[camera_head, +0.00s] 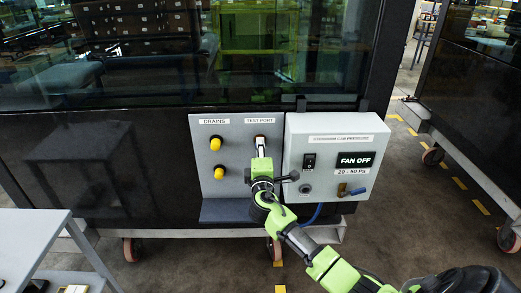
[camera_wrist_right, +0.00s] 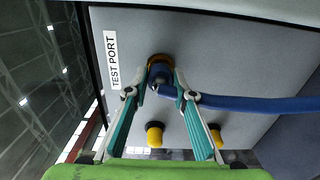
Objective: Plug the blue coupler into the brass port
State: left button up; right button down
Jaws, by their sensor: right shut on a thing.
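The brass port (camera_wrist_right: 160,59) is on the grey panel beside the "TEST PORT" label. My right gripper (camera_wrist_right: 165,77) is shut on the blue coupler (camera_wrist_right: 166,90), with a finger on either side of it. The coupler is in line with the port and its front end appears to touch it; the fingers hide how deep it sits. In the head view my right gripper (camera_head: 260,146) points up at the panel just below the "TEST PORT" label and hides most of the coupler and port. My left gripper is not in view.
A blue hose (camera_wrist_right: 245,104) runs right from the coupler. Yellow drain caps (camera_head: 215,144) sit left of the port. A grey control box (camera_head: 330,125) reading "FAN OFF" stands close on the right, and a shelf (camera_head: 225,210) juts out below. A grey table (camera_head: 30,240) is at lower left.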

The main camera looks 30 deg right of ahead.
jog(key=shift+w+d+b, duration=0.25)
jog(key=shift+w+b, duration=0.1)
jog(key=shift+w, duration=0.1)
dwell(0.7)
jog(key=c, duration=1.6)
grip_release()
jog(key=shift+c, duration=0.2)
jog(key=v, duration=1.2)
jog(key=shift+s, duration=0.1)
jog(key=o, duration=1.2)
jog(key=shift+c, duration=0.2)
